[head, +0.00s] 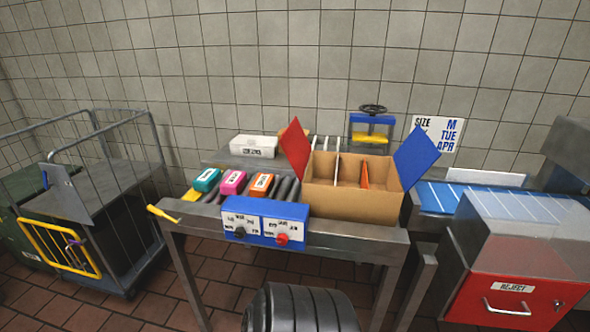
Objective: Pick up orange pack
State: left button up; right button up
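The orange pack (261,186), with a white label, lies on the dark rollers (284,190) of the metal table. It is the rightmost of three packs in a row, just left of the open cardboard box (352,204). A pink pack (232,182) and a teal pack (206,180) lie to its left, each with a white label. Neither of my grippers shows in the head view.
A blue control panel (265,222) with a red knob is on the table's front. The box's red flap (295,150) and blue flap (416,157) stand raised. A red-fronted reject bin (512,290) stands right; a wire cage cart (95,205) stands left.

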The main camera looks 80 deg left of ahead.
aim_at(262, 186)
jog(key=u, duration=3.25)
